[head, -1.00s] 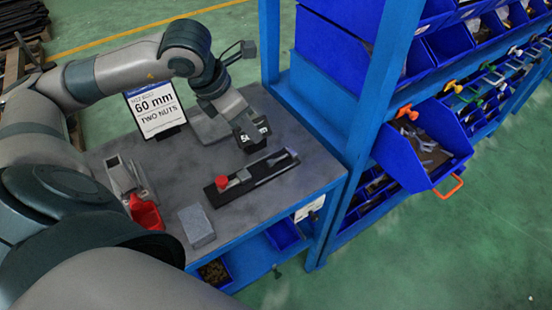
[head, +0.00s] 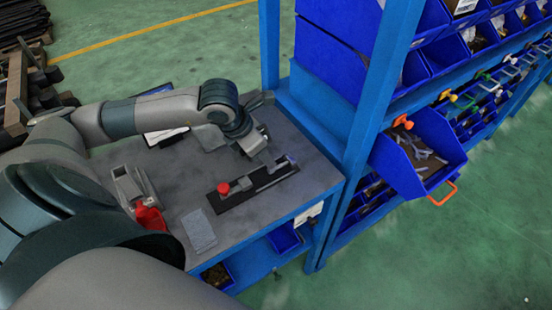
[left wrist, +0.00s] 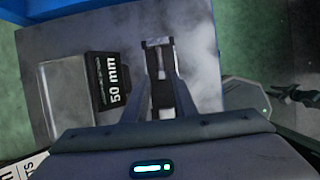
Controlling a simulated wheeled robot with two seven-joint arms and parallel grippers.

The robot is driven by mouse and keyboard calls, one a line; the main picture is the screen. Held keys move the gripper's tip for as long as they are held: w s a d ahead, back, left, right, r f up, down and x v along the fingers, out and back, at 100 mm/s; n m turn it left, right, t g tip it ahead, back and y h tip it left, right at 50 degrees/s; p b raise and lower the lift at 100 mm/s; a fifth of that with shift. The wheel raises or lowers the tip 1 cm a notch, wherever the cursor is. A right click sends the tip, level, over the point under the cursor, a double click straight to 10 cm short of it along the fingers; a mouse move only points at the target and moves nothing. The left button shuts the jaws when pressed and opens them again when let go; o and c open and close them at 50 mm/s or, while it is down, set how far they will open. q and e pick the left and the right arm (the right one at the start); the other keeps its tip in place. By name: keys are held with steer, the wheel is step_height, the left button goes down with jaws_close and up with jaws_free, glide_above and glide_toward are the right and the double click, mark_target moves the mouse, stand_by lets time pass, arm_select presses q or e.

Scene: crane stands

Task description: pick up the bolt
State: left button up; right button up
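A black gauge strip (head: 232,199) with a red knob (head: 223,187) lies on the grey table. A pale metal piece, which may be the bolt, lies along it; it also shows in the left wrist view (left wrist: 165,85). I cannot make out its head or thread. My left gripper (head: 266,158) is low over the far part of the strip. In the left wrist view its two fingers (left wrist: 160,82) stand apart, either side of the strip and metal piece. I cannot tell whether they touch it. My right gripper is not in view.
A black "50 mm" label (left wrist: 112,82) by a clear block stands left of the fingers in the wrist view. Blue shelving (head: 372,90) borders the table's right; a tilted blue bin (head: 395,168) holds metal parts.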

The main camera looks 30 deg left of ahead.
mark_target(269, 174)
arm_select(q)
steer(key=shift+w+d+f+p, duration=0.1)
steer(key=shift+d+f+p, duration=0.05)
steer(key=shift+f+p, duration=0.6)
steer(key=p+x, duration=0.1)
steer(key=x, duration=0.1)
steer(key=shift+f+p, duration=0.3)
steer(key=shift+f, duration=0.1)
steer(key=shift+w+f, duration=0.2)
steer(key=shift+f, duration=0.3)
jaws_close()
